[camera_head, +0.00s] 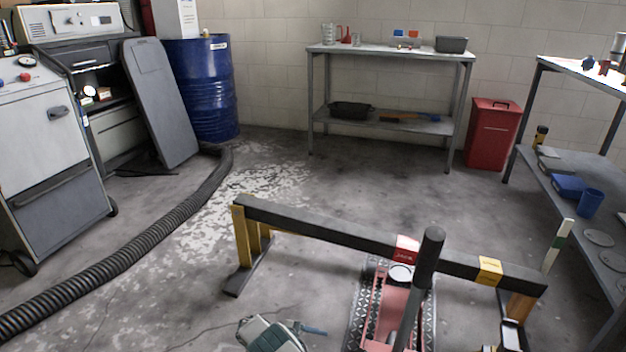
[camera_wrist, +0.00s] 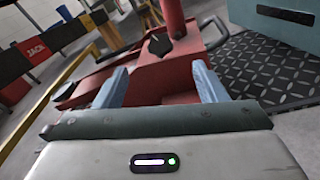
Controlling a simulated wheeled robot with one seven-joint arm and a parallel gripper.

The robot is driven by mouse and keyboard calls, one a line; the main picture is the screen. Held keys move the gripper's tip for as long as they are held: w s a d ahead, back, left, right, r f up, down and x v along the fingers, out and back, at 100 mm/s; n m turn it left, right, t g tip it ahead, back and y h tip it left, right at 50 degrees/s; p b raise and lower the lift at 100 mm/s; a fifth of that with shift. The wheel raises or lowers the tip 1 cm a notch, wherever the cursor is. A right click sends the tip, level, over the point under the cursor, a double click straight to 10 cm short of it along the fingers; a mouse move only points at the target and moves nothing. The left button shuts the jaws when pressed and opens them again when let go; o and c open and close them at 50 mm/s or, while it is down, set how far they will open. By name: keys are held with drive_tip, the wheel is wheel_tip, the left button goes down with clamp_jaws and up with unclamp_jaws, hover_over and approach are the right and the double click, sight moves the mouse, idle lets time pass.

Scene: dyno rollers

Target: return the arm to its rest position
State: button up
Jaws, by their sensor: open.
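My gripper (camera_head: 308,328) is low at the bottom of the head view, left of a red floor jack (camera_head: 384,312). In the wrist view my gripper (camera_wrist: 159,80) has its two blue fingers apart, with nothing held between them. The red jack body (camera_wrist: 165,72) is just beyond the fingertips in that view; I cannot tell whether they touch it. The rest of my arm is mostly cut off by the frame edge.
A dark beam (camera_head: 330,228) on yellow legs spans behind the jack, whose black-gripped handle (camera_head: 428,255) stands up. A ribbed hose (camera_head: 150,230) crosses the floor at left. A workbench (camera_head: 390,52) and red bin (camera_head: 492,135) stand behind. The middle floor is clear.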

drive_tip(key=d+r+m+y+p, duration=0.25)
drive_tip(key=r+p, duration=0.45)
drive_tip(key=r, duration=0.9)
drive_tip(key=d+r+m+g+y+p, duration=0.15)
drive_tip(key=d+r+y+p, duration=0.35)
drive_tip(key=r, duration=1.2)
drive_tip(key=d+r+m+y+p, duration=0.1)
drive_tip(key=r+m+y+p, duration=0.15)
drive_tip(key=r+p, duration=0.95)
drive_tip(key=s+d+r+m+t+y+p, duration=0.1)
drive_tip(key=s+r+p, duration=0.5)
drive_tip(key=r, duration=0.6)
drive_tip(key=s+d+r+m+t+y+p, duration=0.2)
drive_tip(key=s+r+t+y+p, duration=0.1)
drive_tip(key=s+r, duration=0.6)
drive_tip(key=s+d+r+m+t+y+p, duration=0.2)
drive_tip(key=s+r+p, duration=0.5)
drive_tip(key=r, duration=1)
drive_tip(key=shift+s+d+t+y+p, duration=0.3)
drive_tip(key=shift+s+t+p, duration=0.1)
drive_tip(key=shift+t+p, duration=0.4)
drive_tip(key=shift+r+m, duration=0.1)
drive_tip(key=shift+m, duration=0.15)
